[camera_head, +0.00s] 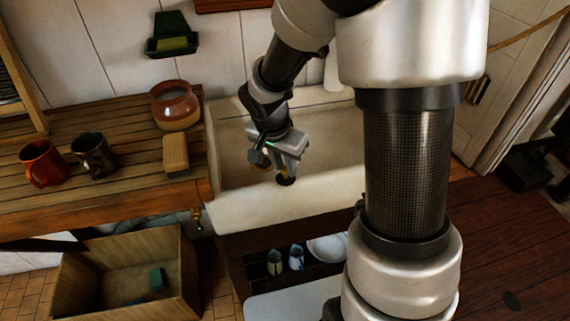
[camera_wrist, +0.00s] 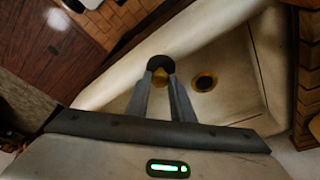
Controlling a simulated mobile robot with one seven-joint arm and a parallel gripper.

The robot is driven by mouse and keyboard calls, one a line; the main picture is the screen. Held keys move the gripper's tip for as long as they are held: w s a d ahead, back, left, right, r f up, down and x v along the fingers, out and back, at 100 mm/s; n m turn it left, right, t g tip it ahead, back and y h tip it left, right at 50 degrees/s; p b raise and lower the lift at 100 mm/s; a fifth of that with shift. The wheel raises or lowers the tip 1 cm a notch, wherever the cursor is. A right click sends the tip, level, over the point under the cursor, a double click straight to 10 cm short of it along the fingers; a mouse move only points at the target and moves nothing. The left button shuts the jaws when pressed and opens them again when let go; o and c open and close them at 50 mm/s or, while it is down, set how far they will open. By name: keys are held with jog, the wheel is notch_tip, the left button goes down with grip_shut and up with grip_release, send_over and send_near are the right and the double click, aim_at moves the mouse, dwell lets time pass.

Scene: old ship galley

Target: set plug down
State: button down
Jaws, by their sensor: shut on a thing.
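My gripper (camera_head: 272,168) is over the front part of the pale sink (camera_head: 330,192), pointing down. It is shut on the plug (camera_head: 286,180), a small dark round piece with a brass-coloured part. In the wrist view the plug (camera_wrist: 161,65) sits between the two fingertips (camera_wrist: 162,78), and its dark top shows beyond them. The drain hole (camera_wrist: 204,82) with a brass ring shows in the sink floor to the right of the plug, apart from it. I cannot tell whether the plug touches the sink.
A wooden crate (camera_head: 75,282) stands below. A dark rack (camera_head: 262,258) with bottles is before the sink.

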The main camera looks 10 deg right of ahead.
jog(key=shift+r, duration=0.1)
jog(key=shift+f+b, duration=0.25)
jog(key=shift+b, duration=0.05)
jog(key=c, duration=1.5)
grip_release()
jog(key=shift+r, duration=0.1)
jog(key=shift+c, duration=0.2)
jog(key=shift+r, duration=0.1)
